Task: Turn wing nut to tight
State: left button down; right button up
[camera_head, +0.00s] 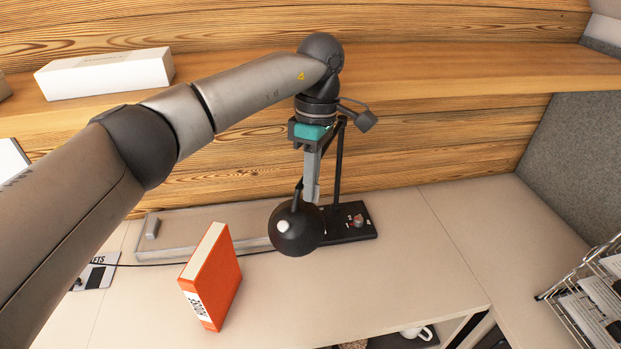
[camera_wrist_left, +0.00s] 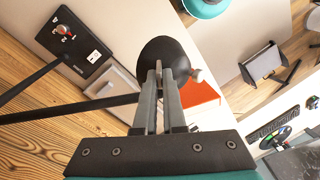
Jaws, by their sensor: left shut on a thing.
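A black desk lamp (camera_head: 297,232) stands against the plank wall, with a round shade, a thin upright post and a flat base. The shade also shows in the left wrist view (camera_wrist_left: 163,48). My left gripper (camera_head: 311,197) reaches down from above to the joint just over the shade. In the left wrist view its two fingers (camera_wrist_left: 160,75) come close together there, shut on a small part. That part, at the place of the wing nut, is mostly hidden between the fingertips. I cannot tell the wing nut's angle. My right gripper is not in view.
An orange-red book (camera_head: 211,278) stands on the desk left of the lamp. A grey tray (camera_head: 190,232) lies behind it. The wooden shelf (camera_head: 450,70) with a white box (camera_head: 105,74) runs above. A wire rack (camera_head: 590,290) is at right. The desk right of the lamp is clear.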

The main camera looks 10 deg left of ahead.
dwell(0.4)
pick_arm(q)
jog(key=c, duration=1)
grip_release()
jog(key=shift+r, duration=0.1)
jog(key=w+r+p, duration=0.3)
jog(key=r, duration=1.1)
jog(key=shift+d+r, duration=0.35)
jog(key=shift+d, duration=0.05)
